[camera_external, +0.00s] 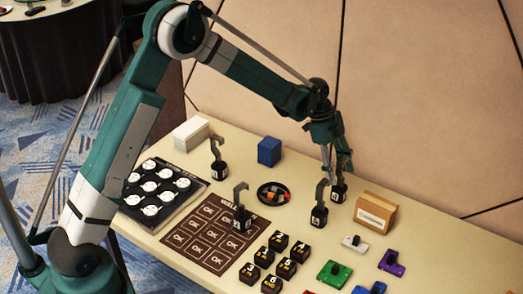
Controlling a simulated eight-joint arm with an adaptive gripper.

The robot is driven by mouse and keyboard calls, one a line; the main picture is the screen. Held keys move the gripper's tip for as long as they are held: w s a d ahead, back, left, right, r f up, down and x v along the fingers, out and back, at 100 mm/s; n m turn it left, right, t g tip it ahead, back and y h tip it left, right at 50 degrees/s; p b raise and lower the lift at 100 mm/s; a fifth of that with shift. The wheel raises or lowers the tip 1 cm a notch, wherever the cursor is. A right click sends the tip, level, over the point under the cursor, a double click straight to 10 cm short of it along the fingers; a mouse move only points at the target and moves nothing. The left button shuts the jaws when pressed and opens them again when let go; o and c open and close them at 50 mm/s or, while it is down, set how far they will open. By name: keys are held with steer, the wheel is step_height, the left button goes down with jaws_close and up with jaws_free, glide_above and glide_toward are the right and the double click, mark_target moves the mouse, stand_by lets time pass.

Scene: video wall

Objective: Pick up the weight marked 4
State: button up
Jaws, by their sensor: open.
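Several black hooked weights with small white labels stand on the table (180,238). One weight (218,168) is near the white box, one (242,222) is on the brown mat's edge, and two stand close together near the cardboard box: a nearer one (319,218) and a farther one (338,194). The label digits are too small to read, so I cannot tell which is marked 4. My gripper (336,158) points down, open, at the hooks of the two right-hand weights. Its fingers overlap the hooks in this view, and I cannot tell whether they touch. All the weights appear to rest on the table.
A white box (191,134), blue cube (269,151), dark bowl of small pieces (273,194) and cardboard box (375,212) stand around. A tray of white discs (158,190), a brown "OK" mat (205,238), black numbered cubes (278,241) and coloured pieces (335,273) fill the front.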

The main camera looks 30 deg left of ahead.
mark_target(344, 159)
steer(key=shift+a+b+x, duration=0.2)
steer(key=shift+b+x, duration=0.25)
steer(key=shift+x, duration=1.8)
steer(key=shift+f, duration=0.1)
jaws_close()
steer(key=shift+r, duration=0.2)
steer(key=shift+r+p, duration=0.85)
steer(key=shift+r, duration=4)
